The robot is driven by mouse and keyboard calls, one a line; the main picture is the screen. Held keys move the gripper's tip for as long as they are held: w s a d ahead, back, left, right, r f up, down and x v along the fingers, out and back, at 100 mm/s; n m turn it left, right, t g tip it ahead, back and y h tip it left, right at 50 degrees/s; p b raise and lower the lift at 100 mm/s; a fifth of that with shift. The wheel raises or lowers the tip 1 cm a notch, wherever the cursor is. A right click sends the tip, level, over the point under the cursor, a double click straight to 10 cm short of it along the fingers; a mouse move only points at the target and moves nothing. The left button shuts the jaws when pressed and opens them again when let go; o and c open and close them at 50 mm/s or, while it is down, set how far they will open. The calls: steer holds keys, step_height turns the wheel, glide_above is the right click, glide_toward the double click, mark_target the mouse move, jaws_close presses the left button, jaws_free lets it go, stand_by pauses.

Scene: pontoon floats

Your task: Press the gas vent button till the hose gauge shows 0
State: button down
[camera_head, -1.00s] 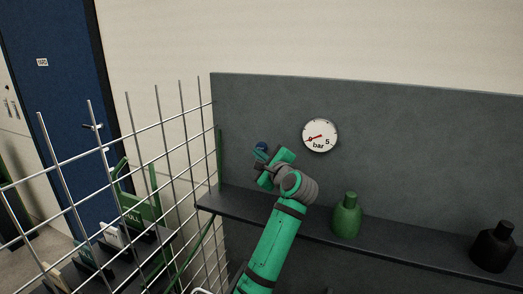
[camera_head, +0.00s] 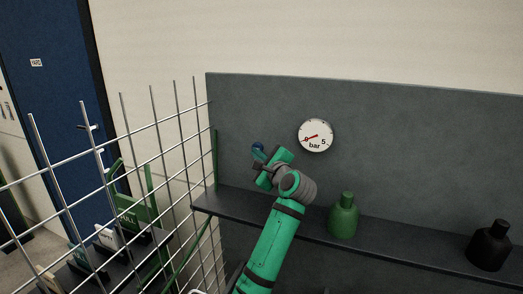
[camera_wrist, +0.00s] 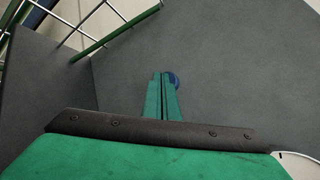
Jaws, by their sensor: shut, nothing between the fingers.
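The round white gauge (camera_head: 316,135), marked "bar" with 0 and 5, is on the grey panel. Its red needle points to the lower left, at or very near the 0. A blue round button (camera_head: 258,147) is on the panel left of the gauge. It also shows in the wrist view (camera_wrist: 174,79), partly hidden behind my fingertips. My green gripper (camera_head: 263,158) is shut and empty, its fingertips at the button's lower edge. In the wrist view the closed fingers (camera_wrist: 162,76) overlap the button's left side. I cannot tell whether they touch it.
A dark shelf (camera_head: 400,240) runs below the panel, with a green bottle (camera_head: 343,217) right of my arm and a black bottle (camera_head: 490,246) farther right. A wire grid (camera_head: 120,140) stands at the left. The panel around the gauge is clear.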

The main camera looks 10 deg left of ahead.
steer(key=shift+w+d+r, duration=0.1)
steer(key=shift+w, duration=0.25)
stand_by(0.7)
steer(key=shift+w, duration=0.4)
stand_by(0.7)
steer(key=shift+s+a, duration=0.3)
steer(key=shift+s, duration=0.25)
steer(key=shift+s+a, duration=0.25)
steer(key=shift+s, duration=0.3)
